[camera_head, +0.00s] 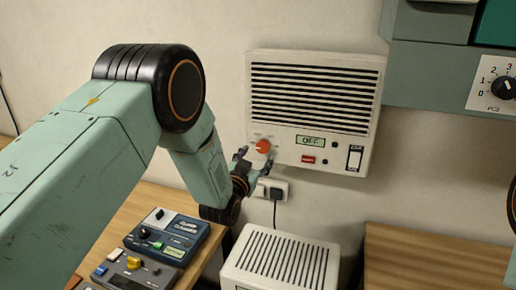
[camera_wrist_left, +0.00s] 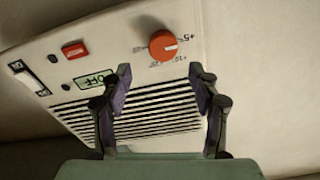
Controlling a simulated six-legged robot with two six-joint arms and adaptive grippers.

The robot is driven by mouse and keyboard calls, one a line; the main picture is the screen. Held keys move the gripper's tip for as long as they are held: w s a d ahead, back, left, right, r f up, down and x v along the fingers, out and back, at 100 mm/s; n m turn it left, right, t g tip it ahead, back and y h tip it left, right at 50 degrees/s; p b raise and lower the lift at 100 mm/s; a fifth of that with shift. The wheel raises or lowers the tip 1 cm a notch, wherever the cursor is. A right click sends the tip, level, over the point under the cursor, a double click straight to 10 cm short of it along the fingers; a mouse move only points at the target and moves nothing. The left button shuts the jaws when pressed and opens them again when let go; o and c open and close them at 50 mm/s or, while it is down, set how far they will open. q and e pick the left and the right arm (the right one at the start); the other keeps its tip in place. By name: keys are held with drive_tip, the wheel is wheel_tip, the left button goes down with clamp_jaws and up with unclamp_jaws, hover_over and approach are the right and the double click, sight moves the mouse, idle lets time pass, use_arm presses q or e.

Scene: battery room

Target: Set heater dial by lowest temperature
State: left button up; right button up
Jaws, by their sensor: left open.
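The white wall heater (camera_head: 365,110) has dark horizontal slats, a display (camera_head: 310,141) reading "OFF", a red button (camera_head: 308,160) and a black-and-white rocker switch (camera_head: 354,158). Its orange-red dial (camera_head: 263,146) sits at the lower left. The dial also shows in the left wrist view (camera_wrist_left: 163,46), with a white pointer mark and partly readable scale marks such as "+5". My left gripper (camera_head: 257,165) is open and empty, just in front of and below the dial in the head view. In the left wrist view its fingers (camera_wrist_left: 162,88) are apart, with the dial beyond them. My right gripper is not seen.
A socket with a plug (camera_head: 273,189) is below the heater. A wooden bench (camera_head: 140,203) with control boxes (camera_head: 166,237) is at lower left. A white slatted unit (camera_head: 281,262) stands below. A numbered black knob (camera_head: 504,88) is at right.

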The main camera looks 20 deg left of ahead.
sight(261, 148)
use_arm(q)
drive_tip(key=w, duration=0.3)
drive_tip(key=w+f, duration=0.1)
drive_tip(key=w, duration=0.1)
drive_tip(key=shift+w+a+p, duration=0.1)
drive_tip(key=shift+a+p, duration=0.2)
drive_tip(key=shift+a, duration=0.1)
drive_tip(key=shift+s+d+r, duration=0.2)
drive_tip(key=shift+d+r, duration=0.2)
drive_tip(key=shift+w+a+f, duration=0.3)
drive_tip(key=shift+w, duration=0.1)
drive_tip(key=c, duration=0.3)
drive_tip(key=shift+c, duration=1)
drive_tip(key=shift+s+d+r, duration=0.1)
drive_tip(key=shift+d, duration=0.1)
drive_tip(key=c, duration=0.4)
drive_tip(key=shift+a, duration=0.15)
drive_tip(key=shift+c, duration=1.3)
